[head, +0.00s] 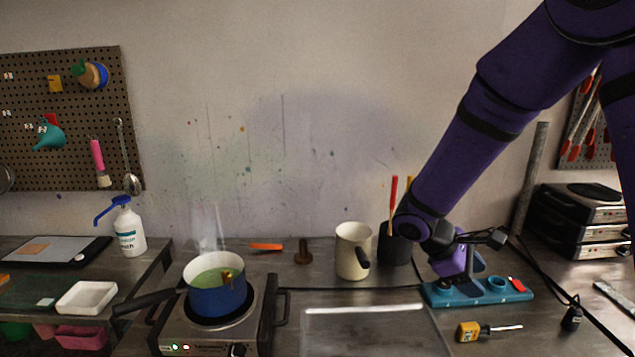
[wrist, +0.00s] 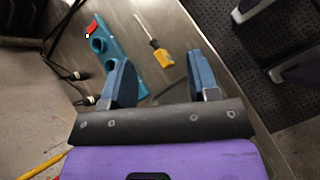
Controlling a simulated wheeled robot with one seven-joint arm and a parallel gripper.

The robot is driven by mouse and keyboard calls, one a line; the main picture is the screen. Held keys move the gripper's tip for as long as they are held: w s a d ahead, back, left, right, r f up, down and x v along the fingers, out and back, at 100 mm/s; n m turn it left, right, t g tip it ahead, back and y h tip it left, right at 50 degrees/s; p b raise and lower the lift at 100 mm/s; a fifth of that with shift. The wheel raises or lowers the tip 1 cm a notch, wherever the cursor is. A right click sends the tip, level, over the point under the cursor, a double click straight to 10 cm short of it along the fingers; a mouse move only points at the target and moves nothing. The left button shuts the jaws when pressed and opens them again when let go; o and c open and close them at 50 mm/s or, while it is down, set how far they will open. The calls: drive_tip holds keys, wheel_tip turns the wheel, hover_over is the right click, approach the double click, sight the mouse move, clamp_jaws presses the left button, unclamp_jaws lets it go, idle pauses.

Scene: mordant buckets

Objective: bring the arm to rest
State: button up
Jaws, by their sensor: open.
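My purple arm comes down from the upper right in the head view. My gripper is mostly hidden there behind the wrist, above the teal holder (head: 460,296) on the right bench. In the wrist view my gripper (wrist: 160,85) shows two blue fingers set wide apart with nothing between them. The teal holder (wrist: 125,58) lies beyond the fingers, with round sockets and a red piece at one end. A yellow-handled screwdriver (head: 470,331) lies on the bench in front of the holder. It also shows in the wrist view (wrist: 162,57), beyond the fingers.
A blue pot (head: 217,297) with green liquid sits on a hotplate (head: 205,332). A cream jug (head: 352,262) and a black tool cup (head: 395,250) stand left of my wrist. Stacked hotplates (head: 580,222) and black cables are at right.

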drive_tip(key=s+r+m+t+y, duration=0.7)
drive_tip(key=s+r+m+y, duration=0.2)
drive_tip(key=s+r, duration=1)
drive_tip(key=shift+s+a+r+m, duration=0.25)
drive_tip(key=shift+s+m, duration=0.95)
